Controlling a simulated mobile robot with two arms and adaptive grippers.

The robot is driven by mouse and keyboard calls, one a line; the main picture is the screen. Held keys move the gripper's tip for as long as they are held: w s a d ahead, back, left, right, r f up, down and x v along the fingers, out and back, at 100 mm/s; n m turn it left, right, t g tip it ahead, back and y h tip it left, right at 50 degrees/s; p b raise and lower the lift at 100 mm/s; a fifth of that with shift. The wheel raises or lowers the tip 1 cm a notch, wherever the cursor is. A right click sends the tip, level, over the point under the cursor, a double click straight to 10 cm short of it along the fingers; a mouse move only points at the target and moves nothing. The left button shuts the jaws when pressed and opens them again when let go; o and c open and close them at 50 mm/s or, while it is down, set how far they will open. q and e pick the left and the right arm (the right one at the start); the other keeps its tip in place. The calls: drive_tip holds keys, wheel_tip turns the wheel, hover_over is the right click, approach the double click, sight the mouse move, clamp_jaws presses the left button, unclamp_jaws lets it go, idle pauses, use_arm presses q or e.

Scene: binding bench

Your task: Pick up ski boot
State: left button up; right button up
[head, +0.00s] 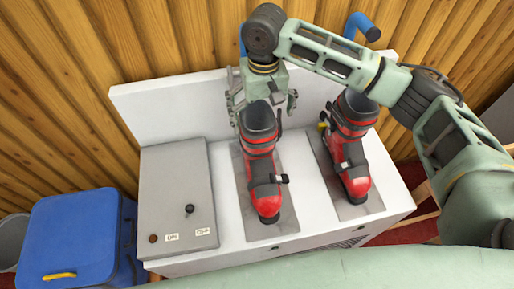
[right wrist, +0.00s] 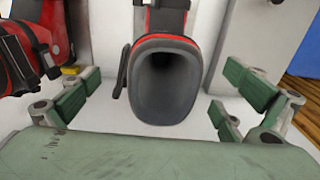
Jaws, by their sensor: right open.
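Two red and black ski boots stand on grey plates on the white bench (head: 225,225). The left ski boot (head: 261,180) is under my right gripper (head: 262,108). The right ski boot (head: 350,150) stands beside it. My right gripper is open, with its fingers on either side of the left boot's cuff top. In the right wrist view, the dark opening of this boot's cuff (right wrist: 165,80) lies between the green finger pads, with gaps at both sides. The other boot (right wrist: 30,50) shows at the left edge there. My left gripper is not in view.
A grey control box (head: 178,195) with a knob stands on the bench's left part. A blue bin (head: 75,240) is on the floor at the left. The bench's white back panel and a wooden wall (head: 100,90) rise behind the boots.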

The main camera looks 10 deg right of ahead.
drive_tip(key=f, duration=0.2)
drive_tip(key=f+p, duration=0.1)
drive_tip(key=f, duration=0.1)
drive_tip(key=f+p, duration=0.1)
drive_tip(key=f, duration=0.1)
drive_tip(key=shift+s+a+f, duration=0.25)
drive_tip(key=shift+s+a, duration=0.1)
drive_tip(key=shift+s, duration=0.05)
drive_tip(key=shift+f, duration=0.5)
drive_tip(key=shift+c, duration=0.9)
drive_tip(key=c, duration=1.9)
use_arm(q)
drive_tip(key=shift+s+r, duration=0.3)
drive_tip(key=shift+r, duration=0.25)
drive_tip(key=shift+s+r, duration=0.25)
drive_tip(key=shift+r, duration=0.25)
use_arm(e)
drive_tip(key=shift+w+r, duration=0.1)
drive_tip(key=shift+w, duration=0.05)
drive_tip(key=shift+c, duration=0.4)
